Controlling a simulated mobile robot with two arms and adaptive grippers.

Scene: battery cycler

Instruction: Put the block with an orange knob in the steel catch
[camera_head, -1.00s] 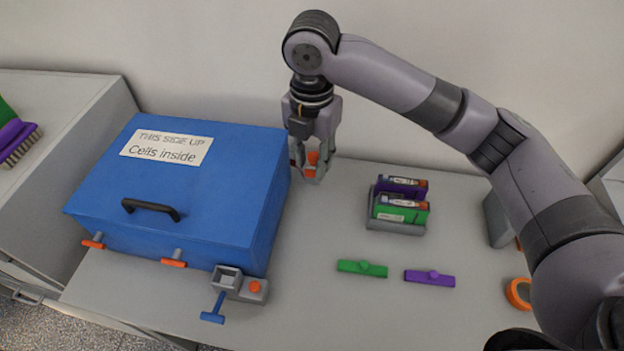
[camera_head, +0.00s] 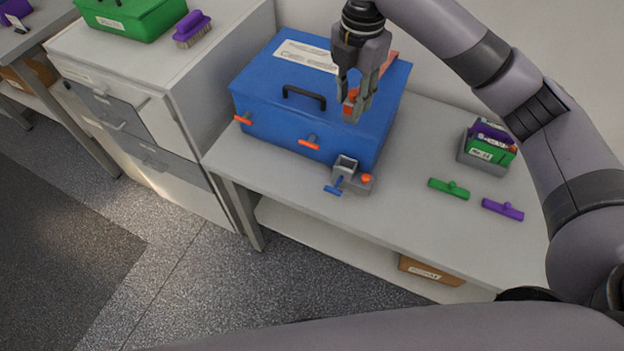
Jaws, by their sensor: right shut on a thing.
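My right gripper (camera_head: 355,108) points down above the right part of the blue box's lid. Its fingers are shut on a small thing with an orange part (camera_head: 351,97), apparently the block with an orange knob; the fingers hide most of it. A grey metal fixture (camera_head: 345,165), apparently the steel catch, stands at the box's front right corner. It has an open square socket, a blue T-handle (camera_head: 333,190) in front and an orange button (camera_head: 366,178) on its right side. The held thing is above and apart from this fixture. My left gripper is not in view.
The blue box (camera_head: 265,95) has a black handle and orange-tipped latches. Green (camera_head: 449,189) and purple (camera_head: 502,209) bars lie on the right, before a grey holder (camera_head: 480,160) with green and purple cells.

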